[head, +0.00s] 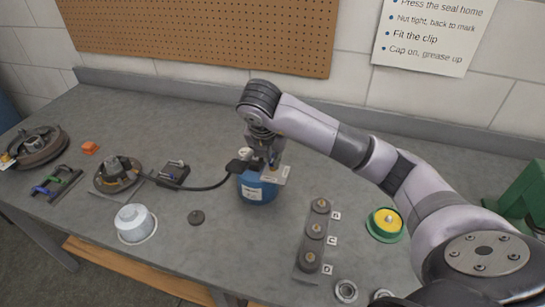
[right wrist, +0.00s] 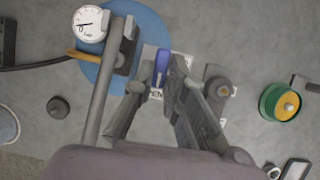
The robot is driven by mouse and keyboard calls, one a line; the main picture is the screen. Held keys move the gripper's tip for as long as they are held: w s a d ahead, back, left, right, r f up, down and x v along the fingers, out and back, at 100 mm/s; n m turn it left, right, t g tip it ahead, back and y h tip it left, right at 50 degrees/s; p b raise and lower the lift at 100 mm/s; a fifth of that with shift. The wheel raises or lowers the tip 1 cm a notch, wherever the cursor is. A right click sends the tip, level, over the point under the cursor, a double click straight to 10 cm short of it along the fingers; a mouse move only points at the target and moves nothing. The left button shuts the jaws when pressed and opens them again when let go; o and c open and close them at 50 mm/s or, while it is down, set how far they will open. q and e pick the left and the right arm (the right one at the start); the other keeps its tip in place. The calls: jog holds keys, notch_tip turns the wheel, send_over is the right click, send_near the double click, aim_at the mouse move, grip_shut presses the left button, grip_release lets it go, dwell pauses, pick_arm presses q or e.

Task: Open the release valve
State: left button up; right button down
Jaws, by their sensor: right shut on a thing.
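A blue round pump body (head: 258,191) stands on the bench in the head view, with a black hose running left from its top. From above, in the right wrist view, it shows as a blue disc (right wrist: 150,30) with a white dial gauge (right wrist: 89,24). A small blue valve lever (right wrist: 162,68) sits beside a white label plate whose lettering is partly hidden. My right gripper (right wrist: 158,82) is at the lever, its fingers closed in on it from both sides. In the head view my wrist covers much of the pump's top. My left gripper is not in view.
A hub unit (head: 118,172) and a black block (head: 173,173) stand left of the pump. A white capped part (head: 134,222) and a dark knob (head: 196,217) lie in front. A lettered strip (head: 314,238) and a green-yellow tin (head: 385,223) are at right.

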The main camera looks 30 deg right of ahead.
dwell(0.5)
jog(key=c, duration=1.6)
grip_release()
jog(key=shift+a+r, duration=0.2)
jog(key=shift+r, duration=0.35)
jog(key=v, duration=1.1)
jog(key=shift+s+f, duration=0.1)
jog(key=shift+f, duration=0.1)
